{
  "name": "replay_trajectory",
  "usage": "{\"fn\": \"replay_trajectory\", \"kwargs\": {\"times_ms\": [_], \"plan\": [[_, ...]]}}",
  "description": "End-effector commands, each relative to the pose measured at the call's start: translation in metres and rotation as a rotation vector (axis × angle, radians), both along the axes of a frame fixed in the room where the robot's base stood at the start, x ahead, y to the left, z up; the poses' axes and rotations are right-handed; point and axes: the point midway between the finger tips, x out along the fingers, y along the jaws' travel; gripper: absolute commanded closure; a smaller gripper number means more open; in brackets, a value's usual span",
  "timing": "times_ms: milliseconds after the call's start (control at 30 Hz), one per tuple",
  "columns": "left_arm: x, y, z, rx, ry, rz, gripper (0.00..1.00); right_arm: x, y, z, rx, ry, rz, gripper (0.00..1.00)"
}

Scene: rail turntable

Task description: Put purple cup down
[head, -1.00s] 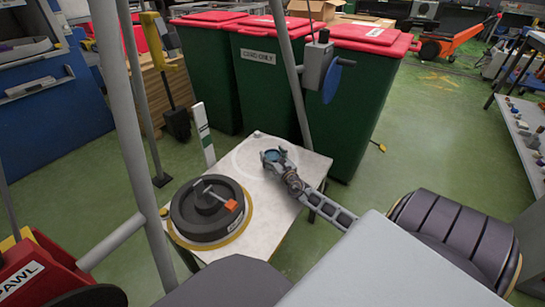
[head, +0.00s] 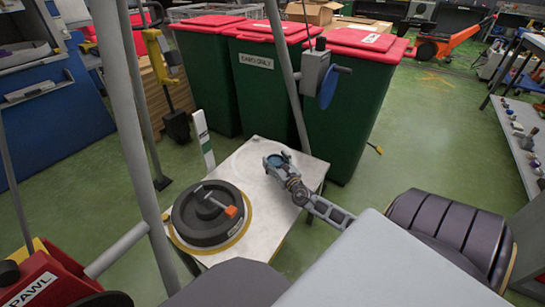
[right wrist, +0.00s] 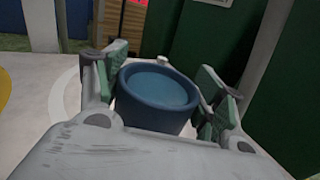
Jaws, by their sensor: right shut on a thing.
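A cup (right wrist: 158,96) that looks dark blue rather than purple stands between the fingers of my right gripper (right wrist: 160,92), its open rim facing the camera. In the head view, the right gripper (head: 278,160) is over the back right part of a white table (head: 262,200), shut on the small blue cup (head: 277,160). I cannot tell whether the cup's base touches the tabletop. A white ring marking (right wrist: 64,95) shows on the table left of the cup in the right wrist view. My left gripper is not in view.
A dark round turntable (head: 190,232) with an orange-tipped handle (head: 231,211) sits at the table's front left. Green bins with red lids (head: 350,110) stand close behind the table. A grey post (head: 130,120) rises at the left.

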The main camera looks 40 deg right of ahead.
Motion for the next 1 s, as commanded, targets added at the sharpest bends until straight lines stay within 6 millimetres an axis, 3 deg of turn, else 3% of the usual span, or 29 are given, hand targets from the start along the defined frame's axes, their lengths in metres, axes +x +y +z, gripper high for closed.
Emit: {"fn": "replay_trajectory", "kwargs": {"times_ms": [1000], "plan": [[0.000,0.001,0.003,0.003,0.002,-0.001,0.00,-0.109,0.027,0.000,0.001,0.000,0.000,0.63]]}}
